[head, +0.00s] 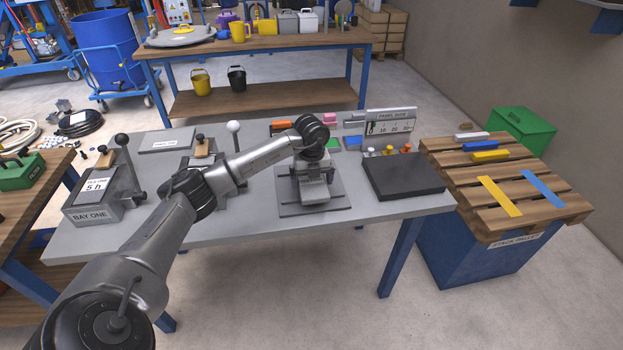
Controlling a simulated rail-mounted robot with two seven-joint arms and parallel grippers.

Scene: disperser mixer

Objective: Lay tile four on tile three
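No tile numbers are readable, so I cannot tell which piece is tile three or tile four. Candidate coloured pieces lie at the back of the grey table: an orange one (283,125), a pink one (316,119), a green one (334,143) and a blue one (352,143). My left gripper (314,196) points down over a grey plate (288,209) at the table's front middle. Its fingers are not clear, and I cannot tell whether it holds anything. My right gripper is not in view.
A dark slab (403,177) lies right of my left gripper, with small coloured knobs behind it. A panel board (390,121) stands at the back. A wooden pallet (462,192) at right bears coloured bars and strips. The Bay One unit (98,212) stands at left.

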